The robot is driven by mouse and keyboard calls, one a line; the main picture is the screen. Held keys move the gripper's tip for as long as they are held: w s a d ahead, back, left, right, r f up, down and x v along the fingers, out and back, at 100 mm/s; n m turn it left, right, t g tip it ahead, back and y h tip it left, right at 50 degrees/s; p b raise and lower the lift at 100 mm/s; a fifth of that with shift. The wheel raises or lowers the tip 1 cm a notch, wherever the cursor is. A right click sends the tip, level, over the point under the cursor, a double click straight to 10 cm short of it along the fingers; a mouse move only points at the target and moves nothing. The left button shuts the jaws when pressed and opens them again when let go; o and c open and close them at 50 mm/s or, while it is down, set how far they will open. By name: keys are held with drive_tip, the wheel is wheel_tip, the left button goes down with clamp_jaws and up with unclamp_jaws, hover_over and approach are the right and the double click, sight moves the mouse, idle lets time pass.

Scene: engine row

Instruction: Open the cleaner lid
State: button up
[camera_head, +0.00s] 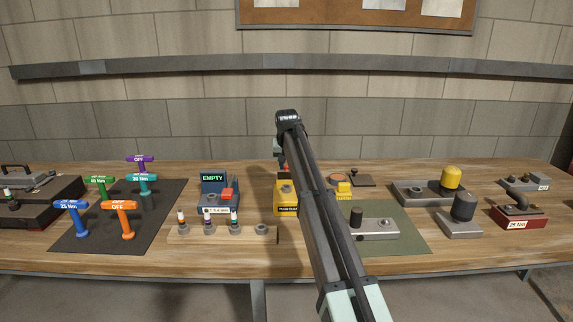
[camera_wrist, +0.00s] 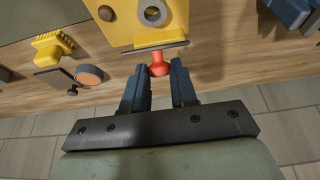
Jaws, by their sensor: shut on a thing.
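The yellow cleaner box (camera_head: 285,196) stands mid-bench in the head view, partly hidden behind my arm. In the wrist view, the yellow box (camera_wrist: 112,22) is at the top, with a round grey port on it. A thin dark lid plate (camera_wrist: 140,50) shows nearly edge-on along its near side, with a red knob (camera_wrist: 158,66) sticking out towards me. My gripper (camera_wrist: 159,76) is shut on the red knob, one blue finger on each side. The lid's exact angle is hard to tell. My fingertips are hidden in the head view.
Left of the box are a blue unit reading EMPTY (camera_head: 214,182) and a wooden rack (camera_head: 190,236). Right are a yellow brush (camera_wrist: 52,46), an orange-topped round thing (camera_wrist: 90,75) and a green mat (camera_head: 410,240). T-handled tools stand on a dark mat (camera_head: 75,240).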

clamp_jaws()
drive_tip(key=shift+w+r+g, duration=0.25)
drive_tip(key=shift+w+g, duration=0.45)
drive_tip(key=shift+w, duration=0.2)
drive_tip(key=shift+w+g, duration=0.8)
drive_tip(key=shift+g, duration=0.3)
drive_tip(key=shift+w+g, duration=0.1)
drive_tip(key=shift+g, duration=0.4)
drive_tip(key=o, duration=0.7)
unclamp_jaws()
drive_tip(key=shift+o, duration=0.2)
drive_tip(key=shift+r, duration=0.15)
